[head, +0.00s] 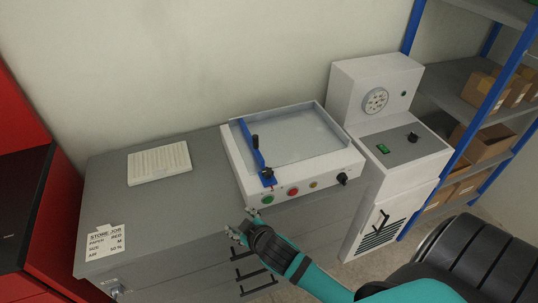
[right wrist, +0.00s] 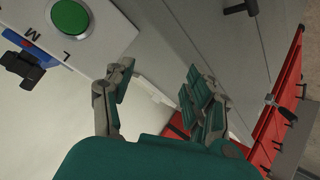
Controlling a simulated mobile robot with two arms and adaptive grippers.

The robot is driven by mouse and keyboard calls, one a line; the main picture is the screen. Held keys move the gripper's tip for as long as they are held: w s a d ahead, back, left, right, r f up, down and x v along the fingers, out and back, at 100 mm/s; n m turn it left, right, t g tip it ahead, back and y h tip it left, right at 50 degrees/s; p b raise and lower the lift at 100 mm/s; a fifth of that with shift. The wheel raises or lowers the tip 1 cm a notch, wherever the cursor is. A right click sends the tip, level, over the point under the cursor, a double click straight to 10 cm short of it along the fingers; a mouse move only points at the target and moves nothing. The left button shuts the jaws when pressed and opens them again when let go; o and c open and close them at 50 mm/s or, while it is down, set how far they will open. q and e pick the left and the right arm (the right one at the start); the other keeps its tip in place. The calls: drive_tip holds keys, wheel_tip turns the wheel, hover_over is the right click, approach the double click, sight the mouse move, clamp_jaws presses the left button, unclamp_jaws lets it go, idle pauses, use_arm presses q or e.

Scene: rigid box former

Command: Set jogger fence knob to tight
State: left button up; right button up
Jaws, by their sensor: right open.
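The jogger (head: 232,162) is a white, shallow tray machine on the grey cabinet. The black knob also shows in the right wrist view (right wrist: 24,68), on blue beside printed letters L and M. I cannot read its setting. My right gripper (head: 237,228) is open and empty, in front of and below the jogger's front left corner. In the right wrist view its fingers (right wrist: 158,82) are apart. My left gripper is not in view.
The jogger's front has a green button (head: 267,199), a red button (head: 293,191) and another black knob (head: 342,178). A paper stack (head: 159,162) and a job card (head: 106,242) lie on the cabinet (head: 205,190). A white machine (head: 376,125) stands right.

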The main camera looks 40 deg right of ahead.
drive_tip(key=w+a+r+n+t+y, duration=0.3)
drive_tip(key=w+r+n+t, duration=0.15)
drive_tip(key=r, duration=0.55)
drive_tip(key=w+a+r+n+t+y, duration=0.35)
drive_tip(key=w+r, duration=0.25)
drive_tip(key=r, duration=0.3)
drive_tip(key=a+r+n+g+y, duration=0.3)
drive_tip(key=a+r+n+y, duration=0.4)
drive_tip(key=r+n+y, duration=0.15)
drive_tip(key=n+g+h+p, duration=0.1)
drive_tip(key=n+g+h, duration=1.4)
drive_tip(key=n+g, duration=0.15)
hover_over(268, 171)
drive_tip(key=f, duration=0.2)
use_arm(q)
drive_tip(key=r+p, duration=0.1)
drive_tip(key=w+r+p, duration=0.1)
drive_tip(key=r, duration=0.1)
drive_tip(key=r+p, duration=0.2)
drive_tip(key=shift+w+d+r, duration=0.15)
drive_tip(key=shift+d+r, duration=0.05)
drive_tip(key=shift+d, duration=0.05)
use_arm(e)
drive_tip(key=shift+n+t, duration=0.25)
drive_tip(key=shift+n, duration=0.05)
wheel_tip(268, 171, down, 17)
drive_tip(key=shift+w, duration=0.1)
